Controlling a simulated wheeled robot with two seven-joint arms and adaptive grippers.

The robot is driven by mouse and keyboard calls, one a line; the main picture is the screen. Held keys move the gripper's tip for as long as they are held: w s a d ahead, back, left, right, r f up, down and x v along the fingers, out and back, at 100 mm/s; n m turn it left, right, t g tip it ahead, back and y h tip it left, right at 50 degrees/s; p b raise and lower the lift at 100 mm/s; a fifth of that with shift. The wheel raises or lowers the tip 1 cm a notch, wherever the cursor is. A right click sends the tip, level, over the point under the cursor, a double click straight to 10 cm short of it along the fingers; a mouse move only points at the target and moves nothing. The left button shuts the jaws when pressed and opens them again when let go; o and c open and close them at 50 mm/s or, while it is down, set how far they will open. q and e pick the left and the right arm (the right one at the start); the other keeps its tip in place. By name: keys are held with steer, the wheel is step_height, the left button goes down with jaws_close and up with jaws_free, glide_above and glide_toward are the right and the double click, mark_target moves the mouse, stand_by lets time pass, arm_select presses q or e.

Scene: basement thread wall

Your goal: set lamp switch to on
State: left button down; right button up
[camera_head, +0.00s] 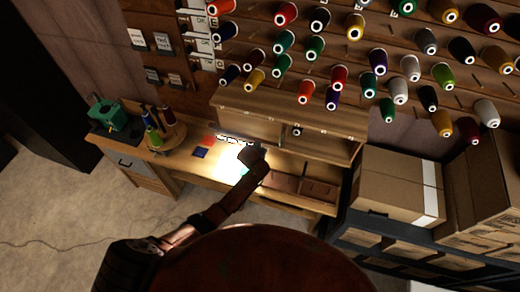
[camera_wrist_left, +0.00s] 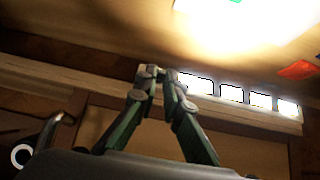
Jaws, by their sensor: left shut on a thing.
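The lamp is a strip of several white glowing segments (camera_head: 235,139) under the front of the wooden shelf unit. It throws a bright pool on the bench. In the left wrist view the lit segments (camera_wrist_left: 240,95) run along a wooden rail. My left gripper (camera_head: 252,156) reaches over the bench to the lamp's right end in the head view. In the wrist view its fingertips (camera_wrist_left: 160,73) are together at the left end of the lit row. They close on something small, apparently the lamp switch, which they hide. My right gripper is not in view.
The bench (camera_head: 180,165) carries a green machine (camera_head: 107,115), a round spool stand (camera_head: 165,136) and coloured patches. The shelf unit (camera_head: 285,108) stands above the lamp. Thread spools cover the wall. Cardboard boxes (camera_head: 395,185) stand at the right. The floor at left is clear.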

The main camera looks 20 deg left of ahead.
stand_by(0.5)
arm_select(q)
steer(key=c, duration=2)
jaws_free()
steer(key=shift+c, duration=0.2)
steer(key=shift+r, duration=0.1)
steer(key=v, duration=1.1)
steer(key=shift+s+r, duration=0.2)
steer(key=shift+r, duration=0.15)
